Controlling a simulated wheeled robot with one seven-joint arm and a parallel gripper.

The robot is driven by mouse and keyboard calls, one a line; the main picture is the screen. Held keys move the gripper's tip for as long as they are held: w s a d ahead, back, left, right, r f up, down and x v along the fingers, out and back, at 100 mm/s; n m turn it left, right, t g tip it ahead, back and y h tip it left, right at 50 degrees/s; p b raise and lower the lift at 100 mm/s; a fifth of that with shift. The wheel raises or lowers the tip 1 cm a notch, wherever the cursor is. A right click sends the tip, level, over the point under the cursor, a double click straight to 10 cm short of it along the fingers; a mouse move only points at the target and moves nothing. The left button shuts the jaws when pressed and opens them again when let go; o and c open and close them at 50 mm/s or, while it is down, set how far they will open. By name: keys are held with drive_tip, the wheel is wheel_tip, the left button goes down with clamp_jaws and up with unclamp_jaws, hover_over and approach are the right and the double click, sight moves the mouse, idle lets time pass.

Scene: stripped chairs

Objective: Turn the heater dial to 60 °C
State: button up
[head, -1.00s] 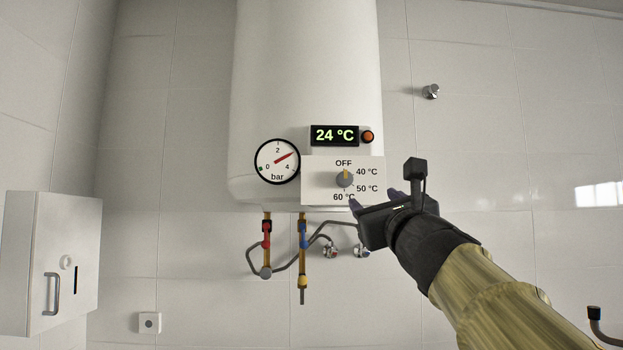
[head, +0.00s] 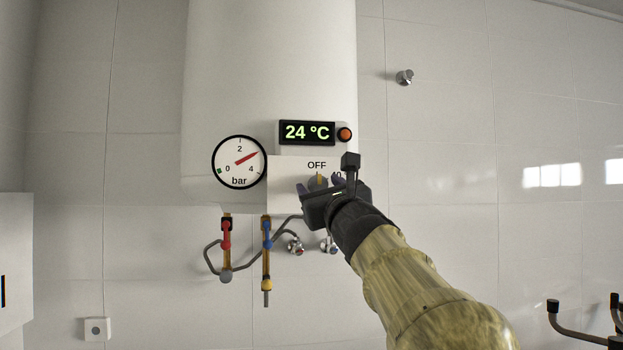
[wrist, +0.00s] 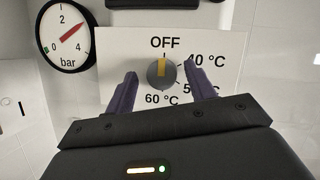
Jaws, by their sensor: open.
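The heater dial (wrist: 161,74) is a grey round knob with a yellow pointer bar, on a white panel (wrist: 115,45) at the bottom of the white heater (head: 270,60). Its pointer is up at OFF in the wrist view. The 60 °C mark lies below the knob, with 40 °C and 50 °C at the right, partly hidden by a finger. My gripper (wrist: 161,88) is open, its two purple fingers to the left and right of the dial in that view, seemingly apart from it. In the head view my gripper (head: 330,183) covers part of the dial (head: 317,182).
A display (head: 307,132) reads 24 °C, beside an orange lamp (head: 345,134). A pressure gauge (head: 239,162) is left of the panel. Pipes with a red valve (head: 226,236) and a blue valve (head: 266,234) hang below. A wall cabinet (head: 14,265) stands at left.

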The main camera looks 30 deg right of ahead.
drive_tip(key=shift+s+r, duration=0.1)
drive_tip(key=shift+s, duration=0.05)
drive_tip(key=shift+d, duration=0.1)
drive_tip(key=shift+c, duration=1)
drive_tip(key=c, duration=0.8)
